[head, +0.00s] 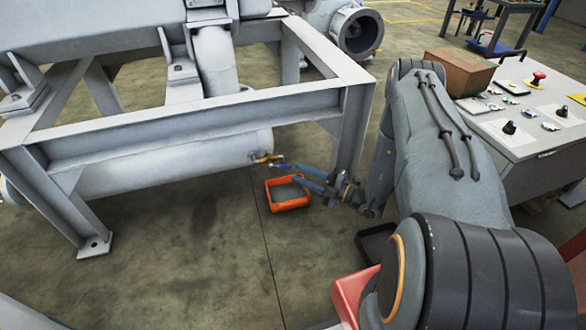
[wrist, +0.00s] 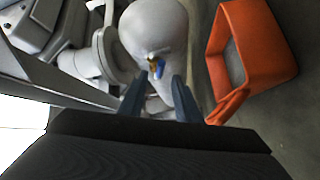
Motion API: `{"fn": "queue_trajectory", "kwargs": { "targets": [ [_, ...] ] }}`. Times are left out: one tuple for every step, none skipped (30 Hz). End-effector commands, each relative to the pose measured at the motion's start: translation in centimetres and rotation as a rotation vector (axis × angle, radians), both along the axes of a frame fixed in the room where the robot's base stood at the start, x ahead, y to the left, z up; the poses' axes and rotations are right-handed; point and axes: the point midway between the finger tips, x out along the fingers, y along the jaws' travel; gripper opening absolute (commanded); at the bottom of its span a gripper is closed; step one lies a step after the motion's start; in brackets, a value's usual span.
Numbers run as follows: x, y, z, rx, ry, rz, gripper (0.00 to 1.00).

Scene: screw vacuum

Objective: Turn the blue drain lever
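The blue drain lever (head: 284,166) sits on a brass valve (head: 266,158) at the end of the grey horizontal tank (head: 190,163). My gripper (head: 294,174) reaches in from the right, its fingertips close to the lever. In the wrist view the two fingers of my gripper (wrist: 157,82) are apart. The blue lever (wrist: 160,69) shows between and just beyond the fingertips, with the brass valve (wrist: 153,62) beside it. I see nothing held, and cannot tell whether a finger touches the lever.
An orange tray (head: 304,203) stands on the floor below the valve; it shows at the right of the wrist view (wrist: 285,68). A grey steel frame (head: 352,130) rises close to my arm. A control desk (head: 510,140) with a cardboard box (head: 460,72) stands at right.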

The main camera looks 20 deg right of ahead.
Motion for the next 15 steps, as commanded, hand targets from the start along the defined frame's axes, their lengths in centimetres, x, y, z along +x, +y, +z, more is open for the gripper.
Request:
{"fn": "queue_trajectory", "kwargs": {
  "targets": [
    [-0.6, -0.6, 0.1, 0.0, 0.0, -0.002, 0.3],
    [-0.8, -0.9, 0.1, 0.0, 0.0, -0.002, 0.3],
    [-1.1, -1.2, 0.0, 0.0, -0.001, -0.002, 0.3],
    [-1.4, -1.4, 0.0, -0.001, 0.0, -0.001, 0.3],
    [-1.5, -1.5, -0.1, -0.001, 0.0, -0.001, 0.3],
    [-1.7, -1.6, -0.1, -0.001, -0.001, 0.0, 0.3],
    [-1.8, -1.7, -0.1, -0.001, -0.001, 0.0, 0.3],
    [-1.8, -1.8, -0.1, -0.001, -0.001, 0.0, 0.3],
    [-1.9, -1.8, -0.2, -0.001, -0.001, 0.0, 0.3],
    [-1.9, -1.8, -0.2, -0.001, -0.001, 0.0, 0.3],
    [-1.9, -1.8, -0.2, -0.001, -0.001, 0.0, 0.3],
    [-1.9, -1.8, -0.2, -0.001, -0.001, 0.001, 0.3],
    [-1.9, -1.8, -0.2, -0.001, -0.001, 0.001, 0.3],
    [-1.9, -1.8, -0.2, -0.001, -0.001, 0.001, 0.3],
    [-1.9, -1.8, -0.2, -0.001, -0.001, 0.001, 0.3]
  ]
}}
